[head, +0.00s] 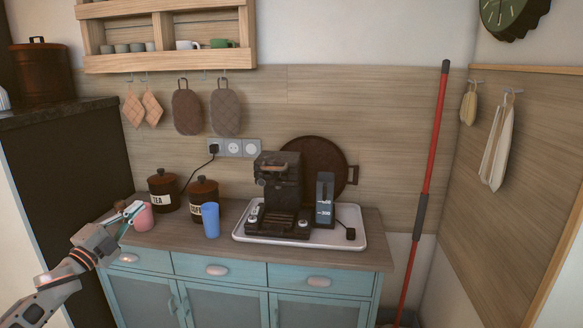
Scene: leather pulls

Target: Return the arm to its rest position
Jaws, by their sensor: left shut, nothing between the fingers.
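My left arm comes in from the lower left. Its gripper (131,212) is over the left end of the wooden counter, shut and empty. It overlaps a pink cup (145,218) in the picture; I cannot tell whether they touch. Part of the cup is hidden behind the gripper. My right gripper is not in view.
The counter (185,237) also bears a tea tin (163,192), a coffee tin (202,190), a blue cup (211,221) and a white tray (345,241) with a coffee machine (279,190). Blue drawers (216,270) lie below. A tall dark cabinet (60,190) stands at left.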

